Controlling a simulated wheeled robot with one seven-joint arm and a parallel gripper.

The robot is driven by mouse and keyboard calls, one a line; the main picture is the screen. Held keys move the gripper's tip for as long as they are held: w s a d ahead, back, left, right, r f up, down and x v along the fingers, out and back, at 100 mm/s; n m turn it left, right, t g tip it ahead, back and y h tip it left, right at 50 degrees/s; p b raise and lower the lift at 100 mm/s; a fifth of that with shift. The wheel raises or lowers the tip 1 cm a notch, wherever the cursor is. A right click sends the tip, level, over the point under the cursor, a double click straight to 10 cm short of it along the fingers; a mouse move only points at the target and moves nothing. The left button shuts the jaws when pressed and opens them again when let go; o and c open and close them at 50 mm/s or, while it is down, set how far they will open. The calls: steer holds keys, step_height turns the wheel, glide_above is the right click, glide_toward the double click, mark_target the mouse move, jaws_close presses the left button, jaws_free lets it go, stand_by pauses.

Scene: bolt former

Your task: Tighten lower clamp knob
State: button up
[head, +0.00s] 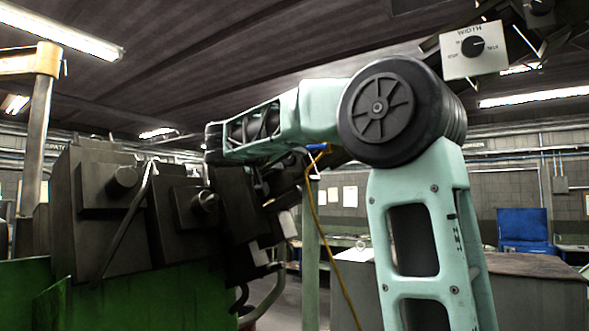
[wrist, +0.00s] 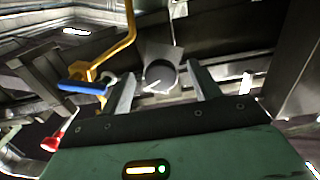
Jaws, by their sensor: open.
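In the wrist view my gripper (wrist: 160,69) is open, with one finger on each side of a round dark knob (wrist: 158,79) on a grey plate. The knob appears between the fingertips and a little beyond them. I cannot tell its distance or whether a finger touches it. I cannot tell for sure that it is the lower clamp knob. In the head view my arm hides the gripper's end. Two dark round knobs, one left (head: 122,180) and one right (head: 205,201), stick out of the machine's dark blocks there.
A yellow bent rod (wrist: 127,42) and a blue handle (wrist: 82,87) lie left of the fingers. A red-tipped part (wrist: 56,137) is at lower left. The green machine base (head: 160,300) stands at left. A WIDTH dial panel (head: 473,50) hangs at upper right.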

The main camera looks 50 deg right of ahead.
steer(key=m+b, duration=0.1)
steer(key=b, duration=0.1)
steer(key=f+m+b, duration=0.1)
steer(key=b, duration=0.2)
steer(key=shift+w+m, duration=0.1)
steer(key=shift+m, duration=0.3)
steer(key=shift+r+m+b, duration=0.15)
steer(key=shift+m+b, duration=0.45)
steer(key=shift+b, duration=0.35)
steer(key=shift+r+m, duration=0.2)
steer(key=shift+m, duration=0.2)
